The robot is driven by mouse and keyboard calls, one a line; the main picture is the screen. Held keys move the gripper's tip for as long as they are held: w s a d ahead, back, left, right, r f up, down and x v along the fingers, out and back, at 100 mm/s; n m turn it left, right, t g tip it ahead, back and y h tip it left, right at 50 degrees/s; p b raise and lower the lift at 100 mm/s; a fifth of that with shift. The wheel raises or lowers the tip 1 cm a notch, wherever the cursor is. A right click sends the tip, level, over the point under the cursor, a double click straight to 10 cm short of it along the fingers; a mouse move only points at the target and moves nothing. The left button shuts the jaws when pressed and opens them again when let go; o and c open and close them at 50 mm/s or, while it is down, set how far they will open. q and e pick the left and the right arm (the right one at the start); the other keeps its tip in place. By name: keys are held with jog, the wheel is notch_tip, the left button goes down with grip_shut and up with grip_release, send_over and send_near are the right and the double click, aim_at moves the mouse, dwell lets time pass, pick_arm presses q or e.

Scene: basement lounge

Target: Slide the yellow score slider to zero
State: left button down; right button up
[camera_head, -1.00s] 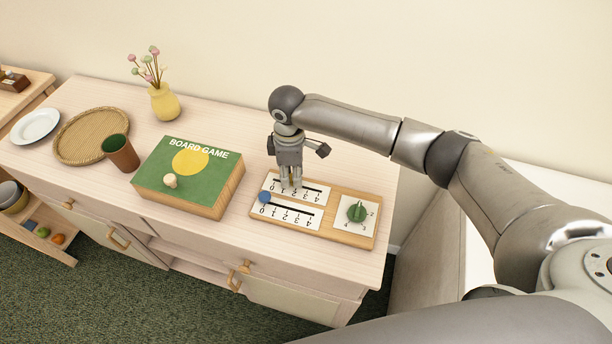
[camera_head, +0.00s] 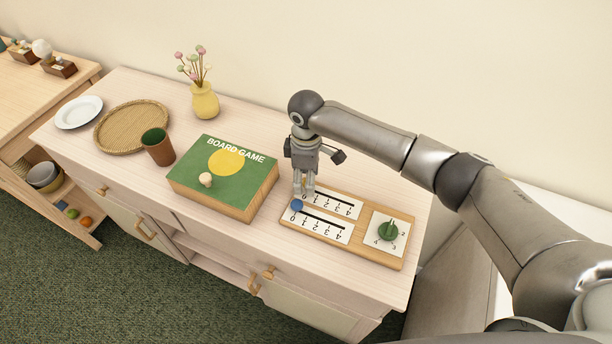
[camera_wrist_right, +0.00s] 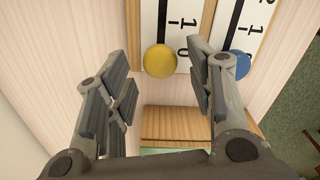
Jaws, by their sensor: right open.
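The score board (camera_head: 360,247) lies on the sideboard with two numbered slots and a green dial (camera_head: 388,231). In the right wrist view the yellow slider (camera_wrist_right: 160,61) sits at the end of its slot, beside the 0 mark. In the head view my right gripper's fingers hide it. The blue slider (camera_head: 296,205) is beside the 0 of the other slot; it also shows in the wrist view (camera_wrist_right: 238,65). My right gripper (camera_head: 304,193) points down over the board's left end. It is open, its fingers (camera_wrist_right: 160,80) either side of the yellow slider with visible gaps. My left gripper is not in view.
A green board game box (camera_head: 225,172) with a small pale knob stands left of the board. A yellow vase (camera_head: 204,102) stands behind.

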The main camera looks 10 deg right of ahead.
jog(key=shift+d, duration=0.1)
jog(key=shift+r, duration=0.3)
notch_tip(320, 180, up, 11)
jog(key=shift+r, duration=0.2)
dwell(0.4)
